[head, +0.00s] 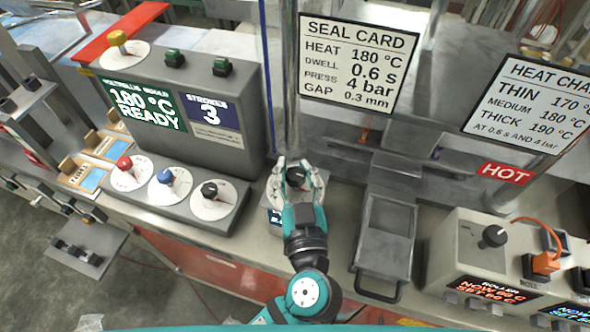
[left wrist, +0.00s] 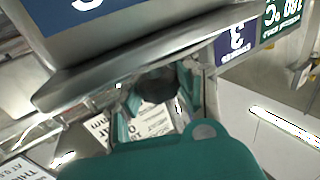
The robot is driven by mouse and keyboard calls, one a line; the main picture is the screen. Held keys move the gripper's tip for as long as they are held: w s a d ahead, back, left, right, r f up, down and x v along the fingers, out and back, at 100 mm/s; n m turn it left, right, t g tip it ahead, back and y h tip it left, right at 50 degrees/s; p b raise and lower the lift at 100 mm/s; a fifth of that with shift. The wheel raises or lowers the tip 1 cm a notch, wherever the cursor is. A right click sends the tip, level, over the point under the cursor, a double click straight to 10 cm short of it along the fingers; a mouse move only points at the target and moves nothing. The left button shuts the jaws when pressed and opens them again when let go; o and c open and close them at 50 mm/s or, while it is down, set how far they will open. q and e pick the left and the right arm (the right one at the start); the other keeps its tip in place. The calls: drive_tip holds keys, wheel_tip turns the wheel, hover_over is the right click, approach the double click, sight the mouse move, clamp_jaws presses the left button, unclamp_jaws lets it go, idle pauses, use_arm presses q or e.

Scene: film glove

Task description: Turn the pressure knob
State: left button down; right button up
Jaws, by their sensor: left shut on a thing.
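A black knob (head: 296,177) sits on a white round dial (head: 275,190) on a small unit with a blue display (head: 274,216), mostly hidden behind my gripper. My left gripper (head: 297,172) has its teal fingers on both sides of this knob and is shut on it. In the left wrist view the dark knob (left wrist: 157,84) shows between the fingers (left wrist: 157,95), close to a grey metal edge. The knob's label and pointer cannot be read. My right gripper is in neither view.
Left stands a grey console (head: 195,85) with red, blue and black knobs and a READY display. A metal drawer with a handle (head: 385,240) lies right of my arm. A HOT sign (head: 506,173) and a roller box (head: 480,265) are further right. A clear upright panel edge rises behind the gripper.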

use_arm(q)
drive_tip(key=shift+f+m+h, duration=0.15)
drive_tip(key=shift+m+h, duration=0.25)
drive_tip(key=shift+h, duration=0.3)
